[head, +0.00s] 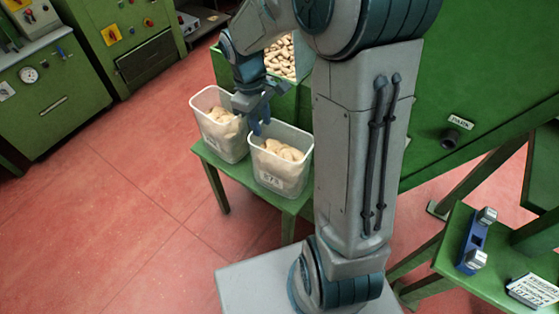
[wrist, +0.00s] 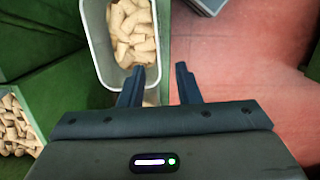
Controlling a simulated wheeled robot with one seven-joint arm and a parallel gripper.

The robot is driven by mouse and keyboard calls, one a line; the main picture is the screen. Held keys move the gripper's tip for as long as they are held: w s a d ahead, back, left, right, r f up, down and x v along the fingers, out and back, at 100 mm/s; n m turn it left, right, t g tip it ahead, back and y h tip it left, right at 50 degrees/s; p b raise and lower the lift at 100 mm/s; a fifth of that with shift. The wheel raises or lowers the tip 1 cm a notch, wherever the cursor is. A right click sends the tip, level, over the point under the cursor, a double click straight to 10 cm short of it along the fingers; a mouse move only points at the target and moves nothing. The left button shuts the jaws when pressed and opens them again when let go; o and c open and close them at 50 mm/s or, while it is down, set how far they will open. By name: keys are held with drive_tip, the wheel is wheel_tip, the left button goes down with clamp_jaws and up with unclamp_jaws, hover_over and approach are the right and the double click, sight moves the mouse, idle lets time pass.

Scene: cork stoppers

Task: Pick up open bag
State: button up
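I see nothing clearly a bag. Two open, translucent containers stand side by side on a green table (head: 222,187). The left container (head: 232,148) and the right container (head: 276,179) both hold pale cork stoppers and carry a label on the front. My gripper (head: 248,120) points down close above the facing rims of the two containers. In the wrist view my gripper (wrist: 160,68) has its fingers apart with nothing visibly held. One container (wrist: 90,50) with corks lies ahead, near the left finger. Whether a finger touches a rim I cannot tell.
A green hopper (head: 222,68) full of corks stands behind the containers. My arm hides part of the scene at the right. A green bench (head: 455,268) at lower right holds a blue tool (head: 472,243) and a printed card (head: 533,290). Red floor (head: 110,220) is clear at left.

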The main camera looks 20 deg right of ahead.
hover_over(271, 155)
drive_tip(key=a, duration=0.1)
wheel_tip(271, 155, down, 8)
drive_tip(key=shift+w+d+f, duration=0.1)
drive_tip(key=shift+d+f, duration=0.1)
drive_tip(key=shift+f, duration=0.7)
drive_tip(key=shift+d+f, duration=0.15)
drive_tip(key=shift+f, duration=0.8)
drive_tip(key=shift+w+d+f, duration=0.1)
drive_tip(key=shift+d+f, duration=0.1)
drive_tip(key=shift+f, duration=0.7)
clamp_jaws()
